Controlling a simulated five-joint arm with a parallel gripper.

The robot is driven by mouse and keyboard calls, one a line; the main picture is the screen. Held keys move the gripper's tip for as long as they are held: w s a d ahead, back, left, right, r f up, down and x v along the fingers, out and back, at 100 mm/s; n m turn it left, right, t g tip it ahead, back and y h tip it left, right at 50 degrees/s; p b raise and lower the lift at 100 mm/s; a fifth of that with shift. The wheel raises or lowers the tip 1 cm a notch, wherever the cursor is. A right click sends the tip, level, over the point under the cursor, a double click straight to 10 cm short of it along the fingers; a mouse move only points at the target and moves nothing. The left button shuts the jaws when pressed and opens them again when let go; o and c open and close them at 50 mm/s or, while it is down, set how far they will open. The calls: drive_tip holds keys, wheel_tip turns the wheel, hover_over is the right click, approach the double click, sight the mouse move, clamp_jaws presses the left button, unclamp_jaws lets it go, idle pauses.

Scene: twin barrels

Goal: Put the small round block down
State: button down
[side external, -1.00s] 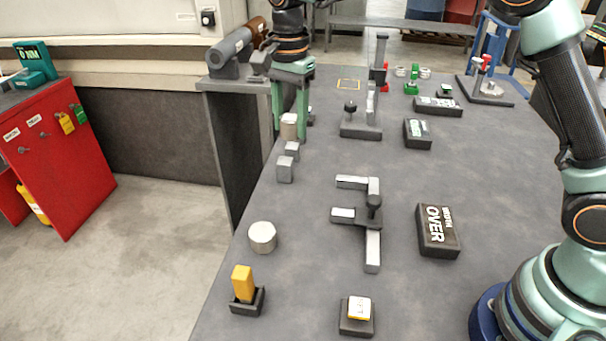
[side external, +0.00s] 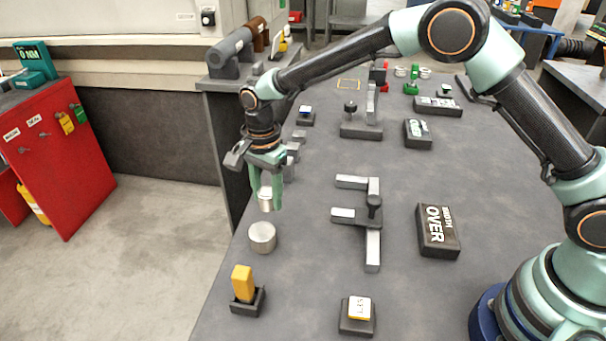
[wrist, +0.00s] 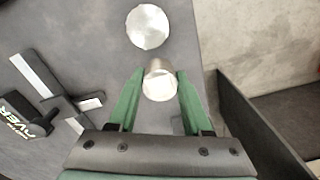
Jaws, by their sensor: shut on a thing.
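The small round block (side external: 266,204) is a short pale metal cylinder. My gripper (side external: 266,193), with green fingers, is shut on it and holds it above the table. In the wrist view the block (wrist: 160,82) sits between the two green fingertips (wrist: 160,88). A wider round block (side external: 262,237) stands on the table just in front of and below the held block. It also shows in the wrist view (wrist: 149,27), beyond the fingertips and apart from the held block.
A yellow block in a black holder (side external: 245,290) stands near the table's front left. Small grey blocks stand behind my gripper, partly hidden. The table's left edge is close.

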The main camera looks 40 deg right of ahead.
drive_tip(key=shift+f, duration=2.7)
drive_tip(key=shift+f, duration=0.2)
drive_tip(key=shift+c, duration=1.7)
unclamp_jaws()
drive_tip(key=shift+r, duration=0.1)
